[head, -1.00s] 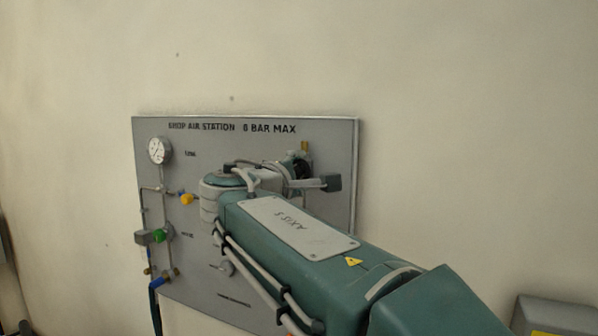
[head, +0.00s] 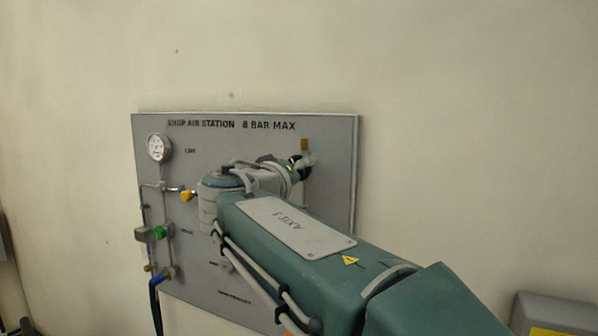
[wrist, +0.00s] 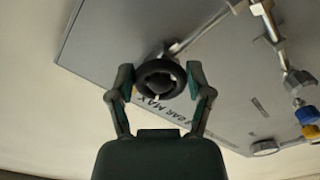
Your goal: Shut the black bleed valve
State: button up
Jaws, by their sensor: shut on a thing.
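The black bleed valve is a round black handwheel (wrist: 160,66) in the wrist view, at the end of a grey pipe on the panel. My gripper (wrist: 161,83) has one finger on each side of the wheel and is shut on its rim. In the head view my wrist reaches the upper right of the panel, beside a brass fitting (head: 304,145). My own arm hides most of the valve and the gripper there. I cannot tell from these frames how far the valve is turned.
The grey panel (head: 330,132) reads "SHOP AIR STATION 8 BAR MAX". A grey box (head: 552,312) stands at lower right. The wall above is bare.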

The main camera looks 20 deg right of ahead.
jog(key=m, duration=0.5)
jog(key=shift+w+a+f+m, duration=0.15)
jog(key=shift+w+f+m, duration=0.05)
jog(key=shift+f+m, duration=0.2)
jog(key=shift+m, duration=0.3)
jog(key=o, duration=1.1)
jog(key=shift+w, duration=0.1)
jog(key=shift+o, duration=0.2)
jog(key=shift+r, duration=0.15)
jog(key=v, duration=1.2)
